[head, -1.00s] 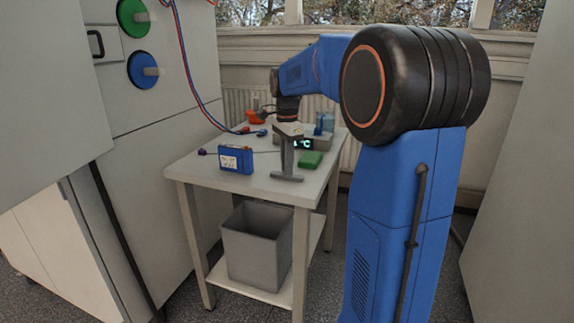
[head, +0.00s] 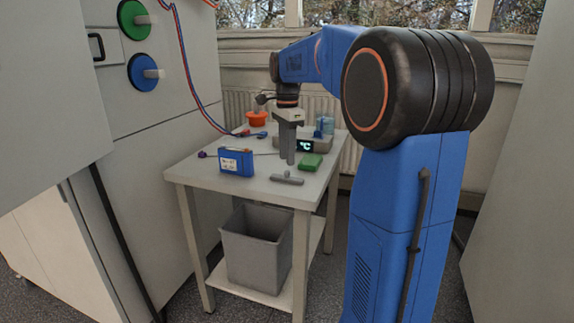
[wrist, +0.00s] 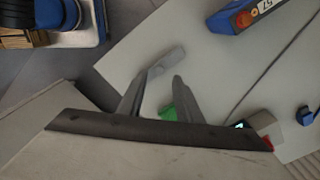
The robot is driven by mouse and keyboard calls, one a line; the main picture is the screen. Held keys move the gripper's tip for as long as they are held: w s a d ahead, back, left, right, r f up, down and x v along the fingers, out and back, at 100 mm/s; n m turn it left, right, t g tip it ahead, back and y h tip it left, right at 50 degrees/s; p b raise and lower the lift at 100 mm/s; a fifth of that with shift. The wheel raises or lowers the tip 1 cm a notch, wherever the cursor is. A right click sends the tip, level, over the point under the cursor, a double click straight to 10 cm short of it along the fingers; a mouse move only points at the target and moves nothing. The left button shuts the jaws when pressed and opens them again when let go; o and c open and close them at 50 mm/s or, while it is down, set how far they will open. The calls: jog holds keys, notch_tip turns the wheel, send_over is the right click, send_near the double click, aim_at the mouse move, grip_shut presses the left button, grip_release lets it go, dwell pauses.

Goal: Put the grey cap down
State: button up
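The grey cap (head: 287,179) lies on the white table near its front edge, a long flat bar with a small raised knob in its middle. In the wrist view the cap (wrist: 168,60) shows as a pale grey bar just beyond my fingertips. My gripper (head: 288,160) points down above the cap, with a gap between fingertips and cap. In the wrist view my gripper (wrist: 160,77) has its two fingers apart with nothing held between them.
A blue battery box (head: 236,161) stands left of the cap. A green block (head: 312,161) lies to its right, with a grey device with a lit display (head: 305,146) behind. An orange bowl (head: 257,118) is at the back. A grey bin (head: 262,250) stands below the tabletop.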

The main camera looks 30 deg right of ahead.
aim_at(287, 171)
notch_tip(287, 171, up, 7)
dwell(0.3)
jog(key=s+a+f+n+t, duration=0.1)
jog(key=s+a+f+n, duration=0.35)
jog(key=s, duration=0.35)
jog(key=s+a+f+n+t, duration=0.25)
jog(key=s+a+n, duration=0.35)
jog(key=s, duration=0.3)
jog(key=s+a+f+n+t, duration=0.1)
jog(key=s+a+f+n, duration=0.4)
jog(key=s+f+n, duration=0.4)
jog(key=s+f, duration=0.4)
jog(key=f, duration=0.1)
jog(key=shift+a, duration=0.15)
